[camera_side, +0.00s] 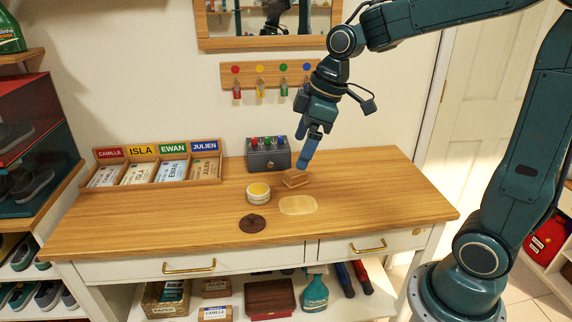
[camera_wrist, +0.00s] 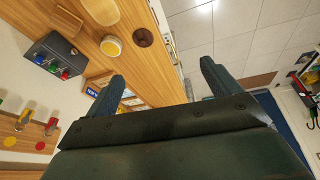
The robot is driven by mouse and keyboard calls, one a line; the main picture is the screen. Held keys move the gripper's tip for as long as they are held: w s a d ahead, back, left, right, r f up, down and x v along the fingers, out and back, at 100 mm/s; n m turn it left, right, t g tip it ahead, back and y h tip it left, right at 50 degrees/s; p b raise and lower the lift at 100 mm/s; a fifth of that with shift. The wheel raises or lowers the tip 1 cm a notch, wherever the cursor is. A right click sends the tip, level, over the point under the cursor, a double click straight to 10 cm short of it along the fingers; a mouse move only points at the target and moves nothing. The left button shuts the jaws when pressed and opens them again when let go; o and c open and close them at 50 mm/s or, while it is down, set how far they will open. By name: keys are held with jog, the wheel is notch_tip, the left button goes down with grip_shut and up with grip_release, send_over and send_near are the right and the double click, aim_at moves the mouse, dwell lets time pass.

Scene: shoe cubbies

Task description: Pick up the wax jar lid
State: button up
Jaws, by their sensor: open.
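The wax jar lid appears to be the dark brown round disc (camera_side: 252,223) lying flat near the front of the desk. It also shows in the wrist view (camera_wrist: 143,37). The open wax jar (camera_side: 258,193), pale with yellow wax on top, stands just behind it, apart from it; in the wrist view it is the round pale shape (camera_wrist: 111,46). My gripper (camera_side: 305,165) is behind and to the right of both, above the desk near a small wooden block (camera_side: 295,180). In the wrist view my gripper (camera_wrist: 160,85) has its fingers wide apart with nothing between them.
A cream cloth or pad (camera_side: 298,205) lies right of the jar. A grey box with coloured knobs (camera_side: 268,160) and a name-labelled wooden tray (camera_side: 160,178) stand along the back. Hooks with clips (camera_side: 260,75) hang on the wall. The desk's right side is clear.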

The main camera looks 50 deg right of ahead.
jog(key=w+d+f+n+y, duration=0.1)
jog(key=w+d+f+n, duration=0.1)
jog(key=w+f, duration=0.4)
jog(key=w+d+f+n+g+y, duration=0.1)
jog(key=w+d+f+n, duration=0.2)
jog(key=w+f, duration=0.4)
jog(key=shift+f+n+g+y, duration=0.3)
jog(key=shift+f+n, duration=0.3)
jog(key=shift+f, duration=0.05)
send_over(262, 218)
jog(key=shift+f, duration=3.95)
jog(key=shift+f, duration=0.15)
jog(key=shift+x, duration=2.45)
jog(key=shift+c, duration=0.4)
jog(key=c, duration=1)
